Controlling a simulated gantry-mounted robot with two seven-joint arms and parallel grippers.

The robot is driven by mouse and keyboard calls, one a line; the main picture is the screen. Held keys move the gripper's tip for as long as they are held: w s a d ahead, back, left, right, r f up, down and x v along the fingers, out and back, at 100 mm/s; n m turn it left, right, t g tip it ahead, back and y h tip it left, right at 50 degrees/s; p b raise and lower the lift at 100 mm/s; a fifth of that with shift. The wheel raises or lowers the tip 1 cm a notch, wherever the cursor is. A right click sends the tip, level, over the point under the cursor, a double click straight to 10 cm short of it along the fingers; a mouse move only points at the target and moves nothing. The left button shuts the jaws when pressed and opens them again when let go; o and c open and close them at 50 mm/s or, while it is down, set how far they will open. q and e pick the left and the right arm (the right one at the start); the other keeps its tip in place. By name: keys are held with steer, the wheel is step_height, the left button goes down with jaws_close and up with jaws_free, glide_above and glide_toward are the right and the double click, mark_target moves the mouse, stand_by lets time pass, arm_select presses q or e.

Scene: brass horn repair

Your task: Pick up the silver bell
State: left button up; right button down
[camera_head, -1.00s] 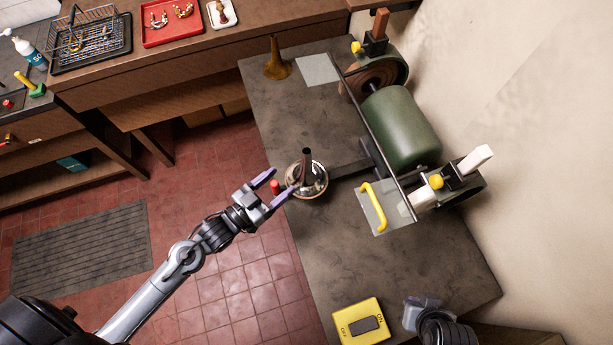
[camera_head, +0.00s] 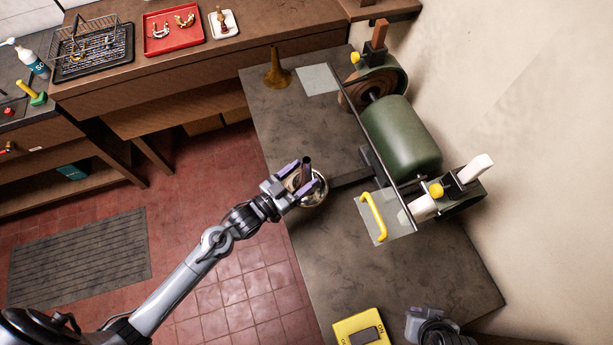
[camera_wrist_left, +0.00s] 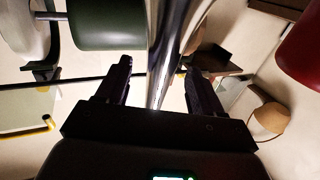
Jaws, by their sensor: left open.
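The silver bell (camera_head: 318,192) stands on the grey bench near its left edge, with its narrow stem pointing up and its flare at the bottom. My left gripper (camera_head: 298,174) is open around the stem, with one finger on either side. In the left wrist view the shiny stem of the bell (camera_wrist_left: 168,65) runs between the two open fingers (camera_wrist_left: 160,85), with gaps visible at both sides. The gripper hides part of the flare in the head view.
A green polishing machine (camera_head: 402,137) with a long bar stands right of the bell. A brass bell (camera_head: 277,72) stands at the bench's far end. A yellow switch box (camera_head: 360,326) sits at the front. Bare bench (camera_head: 385,270) lies between the box and the machine.

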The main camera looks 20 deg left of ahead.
arm_select(q)
steer(key=shift+x, duration=1.15)
steer(key=shift+c, duration=0.5)
